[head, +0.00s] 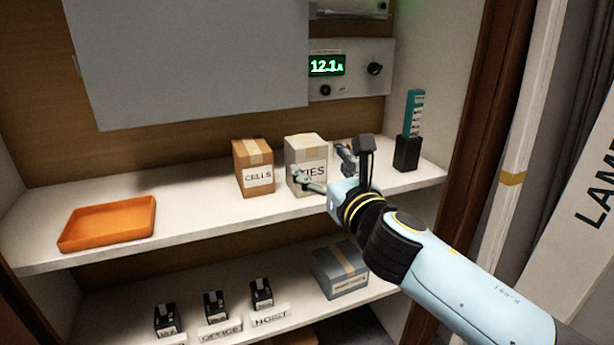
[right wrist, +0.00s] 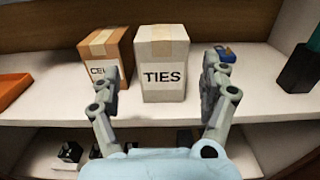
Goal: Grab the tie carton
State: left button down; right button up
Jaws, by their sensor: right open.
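The tie carton (head: 301,152) is a pale box marked TIES, upright on the upper shelf. In the right wrist view the tie carton (right wrist: 162,62) stands centred ahead, between the lines of the two fingers. My right gripper (head: 328,168) is open in front of the carton, and its fingers hide part of the carton's face in the head view. In the right wrist view the right gripper's fingers (right wrist: 160,92) are spread wider than the carton, with nothing held; I cannot tell whether they reach past its front face. My left gripper is not in view.
A brown CELLS carton (head: 255,168) stands close left of the tie carton. A blue object (right wrist: 228,54) and a dark holder with a teal block (head: 408,150) stand to the right. An orange tray (head: 108,222) lies at left. A grey carton (head: 340,270) is on the lower shelf.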

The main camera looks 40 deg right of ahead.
aim_at(312, 153)
jog(key=shift+x, duration=1.2)
jog(key=shift+w+d+r, duration=0.15)
jog(key=shift+w+r, duration=0.05)
jog(key=shift+w, duration=0.55)
jog(key=x, duration=0.3)
jog(key=shift+w+d+r, duration=0.1)
jog(key=shift+w+d, duration=0.1)
jog(key=shift+w, duration=0.15)
jog(key=shift+w+d, duration=0.1)
jog(key=shift+w, duration=0.2)
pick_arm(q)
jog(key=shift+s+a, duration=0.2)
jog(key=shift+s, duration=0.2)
pick_arm(e)
jog(key=shift+c, duration=0.3)
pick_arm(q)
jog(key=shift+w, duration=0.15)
pick_arm(e)
jog(key=c, duration=0.9)
